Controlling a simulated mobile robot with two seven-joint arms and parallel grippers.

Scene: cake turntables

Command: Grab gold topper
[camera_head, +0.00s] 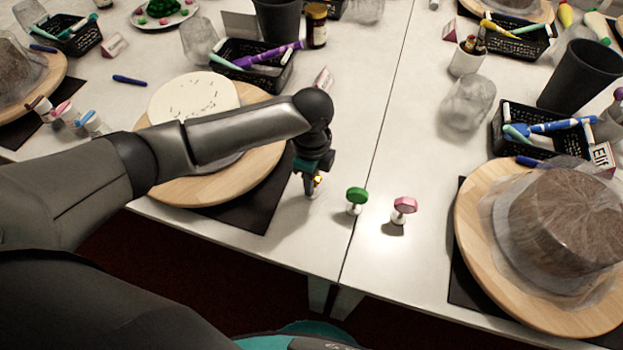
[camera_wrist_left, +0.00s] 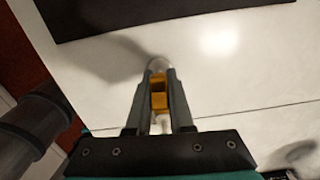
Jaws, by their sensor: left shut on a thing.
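The gold topper (camera_wrist_left: 159,98) is between the two fingers of my left gripper (camera_wrist_left: 159,82) in the left wrist view. The fingers are shut on it. In the head view a small bit of gold (camera_head: 318,181) shows at the fingertips of my left gripper (camera_head: 311,188), low over the table just right of the dark mat. Whether the topper still touches the table I cannot tell. My right gripper is not in view.
A green topper (camera_head: 357,196) and a pink topper (camera_head: 404,206) stand just right of my left gripper. A white cake (camera_head: 194,95) sits on a wooden turntable (camera_head: 262,165) behind my left arm. A wrapped brown cake (camera_head: 566,215) stands on another turntable (camera_head: 478,222) at the right.

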